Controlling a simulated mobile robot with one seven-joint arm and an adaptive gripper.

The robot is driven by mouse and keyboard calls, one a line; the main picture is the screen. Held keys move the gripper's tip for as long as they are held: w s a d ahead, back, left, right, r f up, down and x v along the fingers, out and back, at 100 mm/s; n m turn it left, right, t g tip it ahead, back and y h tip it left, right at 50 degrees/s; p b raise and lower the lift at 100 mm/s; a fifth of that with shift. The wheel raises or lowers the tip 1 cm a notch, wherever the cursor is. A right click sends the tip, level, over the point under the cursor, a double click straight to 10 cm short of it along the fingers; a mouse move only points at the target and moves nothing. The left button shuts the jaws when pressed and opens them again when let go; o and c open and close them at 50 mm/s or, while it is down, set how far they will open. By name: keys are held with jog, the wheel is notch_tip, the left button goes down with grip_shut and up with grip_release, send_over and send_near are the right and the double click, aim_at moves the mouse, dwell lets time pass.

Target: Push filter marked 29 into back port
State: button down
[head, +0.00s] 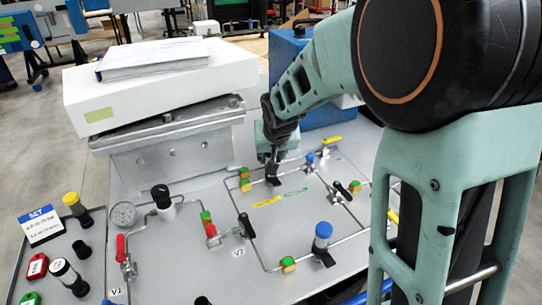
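My gripper (272,160) points down over the back of the grey panel (225,225), just above or at a black port piece (273,180). Its fingers are small and partly hidden by my arm, so I cannot tell whether they hold a filter. A black cylinder with a white marked band (62,267) stands at the lower left; its mark is too small to read surely. No number 29 is clearly legible. A blue-topped cylinder (322,235) stands in a black port at the front right. A white-and-black cylinder (162,198) stands at the left.
Thin pipes, coloured fittings and valve handles, including a red one (121,248), cover the panel. A gauge (123,214) and a yellow-topped cylinder (74,204) are at left. A white box (160,85) stands behind on a metal block. A blue box (290,60) is behind my gripper.

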jog(key=shift+f+b, duration=0.7)
jog(key=shift+f, duration=0.1)
dwell(0.5)
jog(key=c, duration=1.5)
grip_release()
jog(key=shift+r, duration=0.1)
